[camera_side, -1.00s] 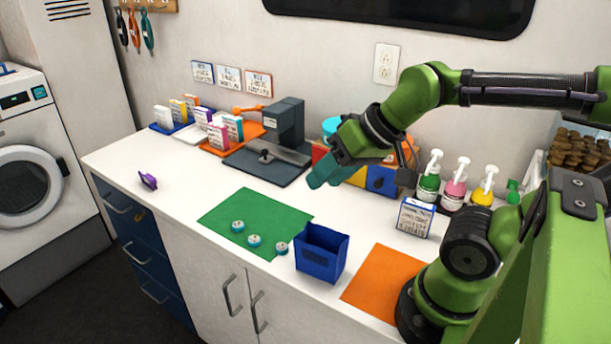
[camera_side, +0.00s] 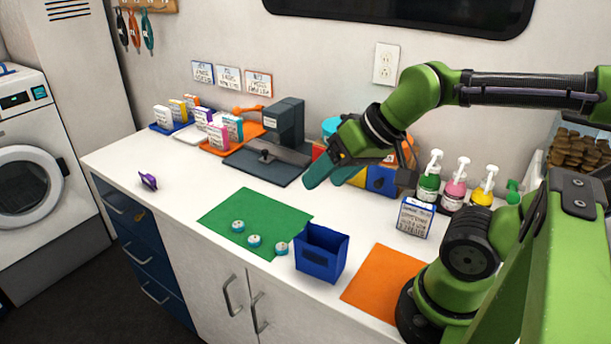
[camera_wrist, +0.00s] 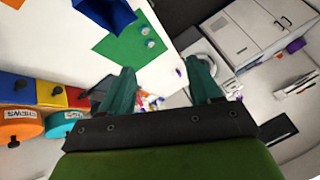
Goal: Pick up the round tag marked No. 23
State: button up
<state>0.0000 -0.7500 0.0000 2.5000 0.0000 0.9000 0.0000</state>
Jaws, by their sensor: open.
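Three small round tags with white tops and teal edges lie on a green mat (camera_side: 235,210): a left one (camera_side: 237,226), a middle one (camera_side: 254,240) and a right one (camera_side: 281,248). Their markings are too small to read, so I cannot tell which is No. 23. My gripper (camera_side: 329,183) is open and empty, raised above the back of the counter, behind and right of the mat. In the wrist view, my teal fingers (camera_wrist: 160,72) are spread apart; two tags (camera_wrist: 150,43) show on the mat beyond them, the third is not visible.
A blue open bin (camera_side: 320,260) stands beside the right tag. An orange mat (camera_side: 380,285) lies right of it. A grey press-like machine (camera_side: 285,125), boxes in trays and pump bottles (camera_side: 457,185) line the back. The counter's left front is mostly clear, with a purple item (camera_side: 148,181).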

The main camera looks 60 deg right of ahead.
jog(key=n+g+h, duration=0.2)
jog(key=n+g, duration=0.5)
jog(key=n, duration=0.7)
send_over(254, 238)
notch_tip(254, 238, down, 8)
jog(key=f, duration=1.1)
jog(key=shift+s+a, duration=0.1)
jog(key=shift+s, duration=0.3)
jog(key=shift+w+f, duration=0.2)
jog(key=shift+f, duration=1.15)
jog(key=shift+w+f, duration=0.15)
jog(key=shift+f, duration=1.15)
jog(key=c, duration=1.1)
